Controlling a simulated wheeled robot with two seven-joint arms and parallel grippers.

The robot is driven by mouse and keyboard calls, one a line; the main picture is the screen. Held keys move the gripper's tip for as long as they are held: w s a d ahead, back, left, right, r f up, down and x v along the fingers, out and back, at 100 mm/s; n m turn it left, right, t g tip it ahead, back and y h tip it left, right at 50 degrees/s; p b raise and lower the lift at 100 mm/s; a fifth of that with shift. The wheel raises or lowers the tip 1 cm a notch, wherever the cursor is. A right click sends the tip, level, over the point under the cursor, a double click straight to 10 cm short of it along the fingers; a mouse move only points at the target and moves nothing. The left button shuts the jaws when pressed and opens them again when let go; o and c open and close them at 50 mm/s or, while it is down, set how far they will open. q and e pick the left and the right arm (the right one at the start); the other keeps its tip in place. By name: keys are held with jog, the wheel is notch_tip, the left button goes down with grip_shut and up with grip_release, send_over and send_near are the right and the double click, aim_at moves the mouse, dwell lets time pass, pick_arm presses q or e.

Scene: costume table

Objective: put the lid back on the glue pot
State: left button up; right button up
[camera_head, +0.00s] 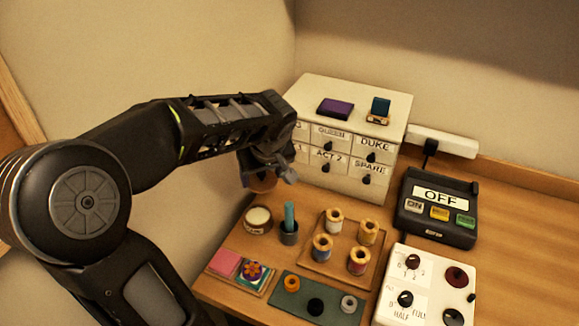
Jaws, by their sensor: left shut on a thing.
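The glue pot (258,219) is a small round pot with a dark label. It stands open on the table at the left, and its cream contents show from above. My left gripper (270,177) is above and behind the pot, in front of the drawer cabinet. It is shut on a brown round thing, which looks like the lid (262,184). The lid is held in the air, apart from the pot, and partly hidden by the fingers. My right gripper is not in view.
A grey cup with a teal stick (289,225) stands close right of the pot. Several spools sit on a wooden tray (317,262). The white drawer cabinet (340,189) is behind. A black switch box (437,208) and white dial panel (428,280) are at right.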

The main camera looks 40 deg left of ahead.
aim_at(256, 190)
pick_arm(q)
jog(key=s, duration=0.2)
jog(key=s+d+f, duration=0.1)
jog(key=shift+n+g, duration=0.3)
jog(key=shift+f, duration=0.1)
jog(key=shift+f+b, duration=1.05)
jog(key=shift+f, duration=0.95)
jog(key=shift+f+b, duration=1.2)
jog(key=shift+b, duration=0.1)
jog(key=shift+b, duration=0.65)
jog(key=shift+f+b, duration=0.15)
jog(key=shift+b, duration=0.6)
